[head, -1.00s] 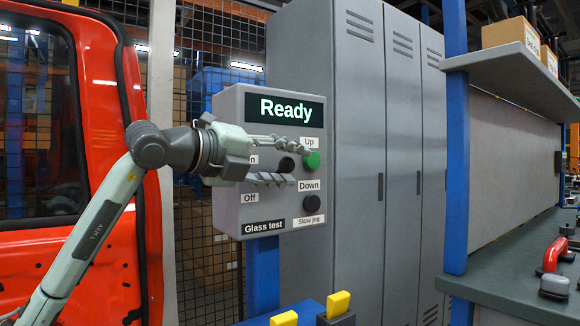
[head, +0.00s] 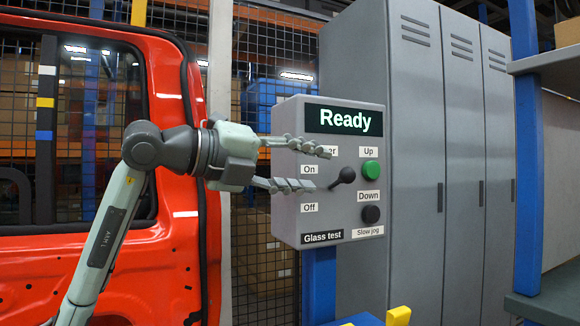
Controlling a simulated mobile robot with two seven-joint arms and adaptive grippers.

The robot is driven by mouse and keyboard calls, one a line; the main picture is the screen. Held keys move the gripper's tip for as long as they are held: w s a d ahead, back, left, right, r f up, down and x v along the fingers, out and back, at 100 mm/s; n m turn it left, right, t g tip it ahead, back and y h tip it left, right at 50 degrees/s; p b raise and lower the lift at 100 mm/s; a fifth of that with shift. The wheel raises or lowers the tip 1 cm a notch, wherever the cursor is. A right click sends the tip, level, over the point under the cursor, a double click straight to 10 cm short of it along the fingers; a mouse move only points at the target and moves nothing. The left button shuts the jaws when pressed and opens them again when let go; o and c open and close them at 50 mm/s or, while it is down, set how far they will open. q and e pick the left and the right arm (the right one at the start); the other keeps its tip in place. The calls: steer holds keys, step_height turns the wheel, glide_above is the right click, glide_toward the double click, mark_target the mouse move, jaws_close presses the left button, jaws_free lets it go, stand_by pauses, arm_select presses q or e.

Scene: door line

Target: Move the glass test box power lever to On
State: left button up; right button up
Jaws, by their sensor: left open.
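The glass test box (head: 290,222) is a grey panel on a blue post, with a lit display reading "Ready". Its black power lever (head: 346,176) sits right of the On label (head: 309,169) and Off label (head: 309,208). The lever's round knob is at its upper right end, nearly level with On; its thin end points lower left. My left gripper (head: 322,168) is open, its two fingers reaching from the left across the panel. The fingertips stop short of the knob in the picture, with nothing between them. The upper finger partly hides the label above On. My right gripper is not in view.
A green Up button (head: 371,170) and black Down button (head: 371,214) lie right of the lever. A red vehicle door (head: 180,240) stands left, before a mesh fence. Grey lockers (head: 415,130) stand behind the box. A blue post (head: 528,150) is farther right.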

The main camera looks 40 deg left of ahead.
arm_select(q)
steer(key=v, duration=0.3)
steer(key=shift+s+a, duration=0.1)
steer(key=shift+s, duration=0.05)
stand_by(0.5)
